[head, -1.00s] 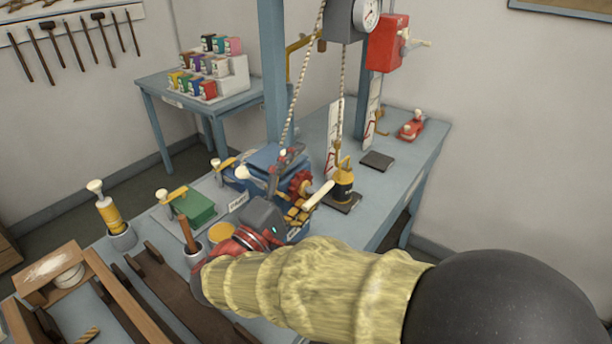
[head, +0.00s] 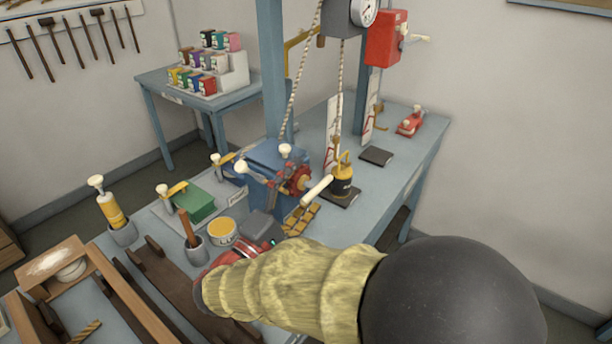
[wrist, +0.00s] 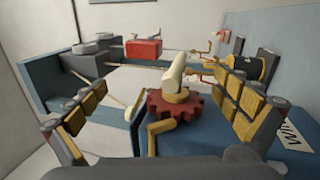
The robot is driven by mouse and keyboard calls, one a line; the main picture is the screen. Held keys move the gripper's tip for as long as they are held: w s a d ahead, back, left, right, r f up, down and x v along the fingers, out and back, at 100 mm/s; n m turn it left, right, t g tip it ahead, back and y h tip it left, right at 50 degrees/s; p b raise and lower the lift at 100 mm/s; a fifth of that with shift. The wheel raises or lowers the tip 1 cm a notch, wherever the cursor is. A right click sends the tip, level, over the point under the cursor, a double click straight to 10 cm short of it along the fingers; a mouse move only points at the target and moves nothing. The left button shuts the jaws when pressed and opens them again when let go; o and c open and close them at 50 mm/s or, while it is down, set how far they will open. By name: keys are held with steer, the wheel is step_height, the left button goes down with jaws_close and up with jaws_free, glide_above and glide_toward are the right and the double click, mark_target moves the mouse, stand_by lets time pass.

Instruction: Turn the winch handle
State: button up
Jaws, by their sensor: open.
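The winch is a blue box (head: 275,160) with a red toothed wheel (head: 299,180) on its near side. It also shows in the wrist view, with part of its label on the blue top (wrist: 215,140). A thick cream handle grip (head: 317,190) sticks out by the wheel. In the wrist view a cream grip (wrist: 176,70) rises from a yellow hub on the red wheel. My gripper (wrist: 155,112) is open, with yellow-padded fingers to the left and right of the wheel and grip. I see no finger touching the grip. In the head view my gripper partly hides the winch's near side.
A green box with a crank (head: 195,202), a round yellow tin (head: 222,232) and a holder with a brown handle (head: 191,235) stand close on the left. A blue post (head: 272,70) rises behind.

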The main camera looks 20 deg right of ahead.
steer(key=shift+s+a+f, duration=0.15)
steer(key=shift+a+f, duration=0.05)
steer(key=shift+f, duration=0.95)
steer(key=shift+s+a+f, duration=0.1)
steer(key=shift+a+f, duration=0.05)
steer(key=shift+f, duration=1)
